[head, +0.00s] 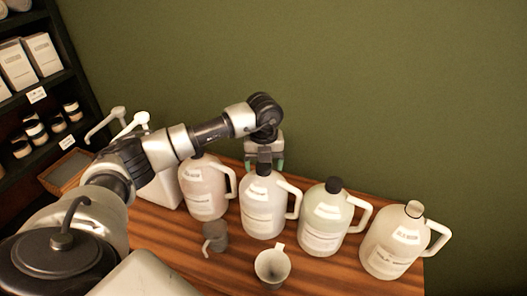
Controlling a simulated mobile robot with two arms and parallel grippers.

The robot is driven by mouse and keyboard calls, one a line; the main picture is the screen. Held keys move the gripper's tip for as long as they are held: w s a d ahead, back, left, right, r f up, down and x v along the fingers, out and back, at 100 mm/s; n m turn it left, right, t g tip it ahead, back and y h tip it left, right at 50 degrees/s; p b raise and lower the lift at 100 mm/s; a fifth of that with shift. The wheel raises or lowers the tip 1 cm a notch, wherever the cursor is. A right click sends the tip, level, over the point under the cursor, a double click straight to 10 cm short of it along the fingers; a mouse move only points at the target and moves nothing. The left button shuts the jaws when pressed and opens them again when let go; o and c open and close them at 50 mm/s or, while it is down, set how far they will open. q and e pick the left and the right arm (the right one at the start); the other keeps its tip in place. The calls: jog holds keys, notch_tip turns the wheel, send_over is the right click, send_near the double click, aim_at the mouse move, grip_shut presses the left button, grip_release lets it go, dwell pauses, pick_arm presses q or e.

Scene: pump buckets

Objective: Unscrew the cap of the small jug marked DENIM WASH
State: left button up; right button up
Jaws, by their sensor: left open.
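Several small jugs with side handles stand in a row on the wooden table; their labels are too small to read, so I cannot tell which is DENIM WASH. The second jug from the left (264,212) has a dark cap (263,168). My left gripper (264,163) is open and points down, its green-tipped fingers on either side of that cap in the picture. I cannot tell whether they touch it. The pinkish leftmost jug (204,192) has its top hidden by my arm. The third jug (324,222) has a dark cap. The rightmost jug (393,247) shows a pale, ring-like neck. My right gripper is not in view.
A white cup (271,270) and a grey cup (215,238) stand in front of the jugs on the table (180,250). White pump heads (133,122) rise at the left, near a brown tray (68,172). Dark shelves with boxes and jars stand at far left. A green wall is behind.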

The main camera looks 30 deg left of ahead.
pick_arm(q)
jog(key=shift+f, duration=0.1)
jog(key=c, duration=1)
jog(key=n+p, duration=0.1)
jog(key=n, duration=0.2)
jog(key=n+p, duration=0.1)
jog(key=n, duration=0.3)
jog(key=shift+r, duration=0.2)
jog(key=n+p, duration=0.2)
jog(key=n, duration=0.3)
jog(key=n+p, duration=0.1)
jog(key=n, duration=0.1)
jog(key=shift+f+n, duration=0.15)
jog(key=shift+n, duration=0.25)
jog(key=o, duration=0.9)
